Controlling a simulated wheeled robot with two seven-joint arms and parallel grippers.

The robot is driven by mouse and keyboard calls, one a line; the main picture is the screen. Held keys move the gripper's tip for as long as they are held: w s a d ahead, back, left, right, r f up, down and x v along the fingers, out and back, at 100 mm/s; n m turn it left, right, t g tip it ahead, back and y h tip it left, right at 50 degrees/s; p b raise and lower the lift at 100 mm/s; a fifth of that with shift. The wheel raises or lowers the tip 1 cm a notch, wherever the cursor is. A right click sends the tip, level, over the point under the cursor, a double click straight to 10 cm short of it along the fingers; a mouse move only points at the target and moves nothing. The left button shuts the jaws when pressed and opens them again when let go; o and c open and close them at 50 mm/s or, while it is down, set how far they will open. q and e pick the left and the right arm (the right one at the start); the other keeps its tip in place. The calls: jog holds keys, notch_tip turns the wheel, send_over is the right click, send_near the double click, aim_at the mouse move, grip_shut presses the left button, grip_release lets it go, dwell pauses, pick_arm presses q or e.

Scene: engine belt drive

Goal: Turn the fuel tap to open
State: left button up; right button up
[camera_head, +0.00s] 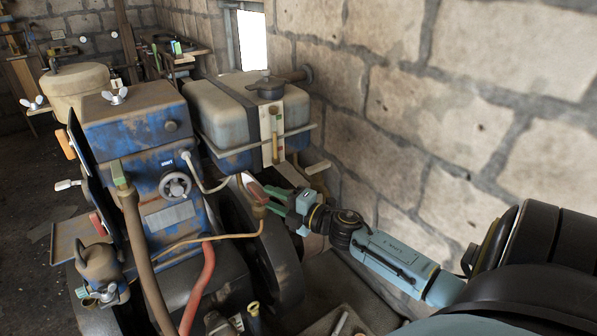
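The fuel tank (224,97) is beige over blue, on the engine's right, with a dark filler cap on top. Below it a red lever (256,190) stands by a small brass fitting (260,211) where a thin yellow hose ends; this looks like the fuel tap. My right gripper (270,201) reaches in from the right, its green fingers apart and their tips right beside the red lever and the fitting. Whether the fingers touch the lever cannot be told. My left gripper is not in view.
The blue engine block (150,145) with a round hand knob (175,186) stands left of the tap. A thick brown hose (145,260) and a red hose (197,285) run down in front. A dark wheel (280,262) lies below my gripper. A stone wall (430,110) closes the right side.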

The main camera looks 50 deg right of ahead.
jog(key=v, duration=0.8)
jog(key=shift+b, duration=0.45)
